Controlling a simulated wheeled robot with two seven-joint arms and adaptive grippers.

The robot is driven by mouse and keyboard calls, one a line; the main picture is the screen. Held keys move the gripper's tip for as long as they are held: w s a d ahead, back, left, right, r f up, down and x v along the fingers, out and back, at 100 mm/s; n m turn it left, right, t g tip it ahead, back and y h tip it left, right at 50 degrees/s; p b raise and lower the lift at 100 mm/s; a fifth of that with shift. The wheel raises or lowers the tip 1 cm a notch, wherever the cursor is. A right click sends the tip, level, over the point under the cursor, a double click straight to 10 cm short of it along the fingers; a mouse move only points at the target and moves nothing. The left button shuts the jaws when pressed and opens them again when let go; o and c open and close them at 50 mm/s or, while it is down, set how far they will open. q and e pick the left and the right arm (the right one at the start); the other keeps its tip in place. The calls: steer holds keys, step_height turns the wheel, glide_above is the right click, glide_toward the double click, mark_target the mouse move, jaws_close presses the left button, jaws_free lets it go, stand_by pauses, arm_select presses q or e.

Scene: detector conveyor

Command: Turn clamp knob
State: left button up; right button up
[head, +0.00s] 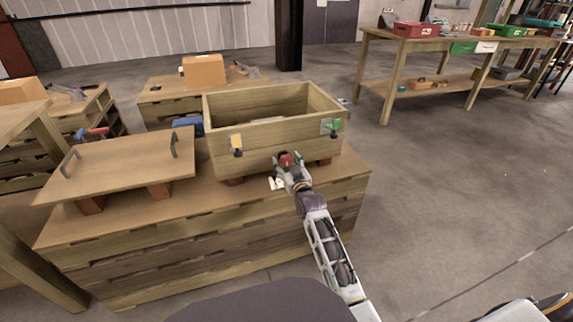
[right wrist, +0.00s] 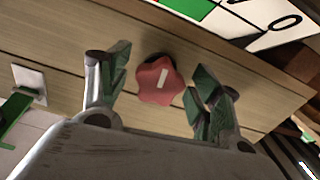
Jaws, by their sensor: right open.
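A red star-shaped knob with a white bar on its face (right wrist: 157,82) sits on the wooden front wall of an open wooden box (head: 247,161). In the head view the knob (head: 286,159) is small and partly covered by my right gripper (head: 284,168). In the right wrist view my right gripper (right wrist: 160,72) is open, with one green-padded finger on each side of the knob. Gaps show between the knob and both fingers, so it does not look gripped. My left gripper is not in view.
The box stands on a slatted wooden crate (head: 215,255), beside a wooden lid with two handles (head: 120,165). Open floor (head: 450,190) lies to the right.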

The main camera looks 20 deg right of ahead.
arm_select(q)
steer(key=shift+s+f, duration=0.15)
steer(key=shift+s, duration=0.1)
arm_select(e)
steer(key=shift+w, duration=0.1)
steer(key=shift+c, duration=0.4)
steer(key=shift+c, duration=1.2)
steer(key=c, duration=0.7)
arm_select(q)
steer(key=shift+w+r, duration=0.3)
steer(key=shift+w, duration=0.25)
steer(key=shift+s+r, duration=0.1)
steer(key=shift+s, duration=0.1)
arm_select(e)
steer(key=shift+r, duration=0.1)
